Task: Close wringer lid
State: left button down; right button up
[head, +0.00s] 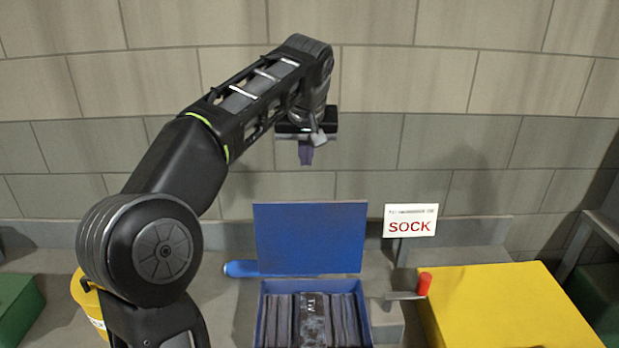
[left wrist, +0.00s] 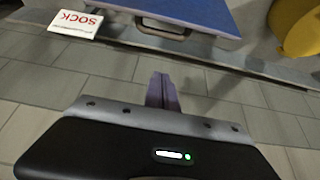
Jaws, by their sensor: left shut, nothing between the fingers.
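The blue lid (head: 307,238) stands upright and open at the back of the blue wringer box (head: 262,325). Dark ribbed slabs fill the box, one with white lettering. A blue panel with a metal handle, seemingly the lid, shows at the top of the left wrist view (left wrist: 190,12). My left gripper (head: 306,153) is high above the lid, apart from it, pointing down in front of the wall. Its purple fingers (left wrist: 162,92) are shut and empty. My right gripper is not in view.
A SOCK sign (head: 410,220) stands right of the lid. A red knob (head: 424,284) on a lever is right of the box, beside a large yellow block (head: 510,310). A blue cylinder (head: 241,268) lies left of the lid. Open air surrounds the gripper before the tiled wall.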

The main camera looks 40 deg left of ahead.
pick_arm(q)
notch_tip(320, 180, down, 9)
jog(key=p, duration=0.2)
jog(key=shift+w+f, duration=0.2)
jog(key=shift+w, duration=0.15)
dwell(0.6)
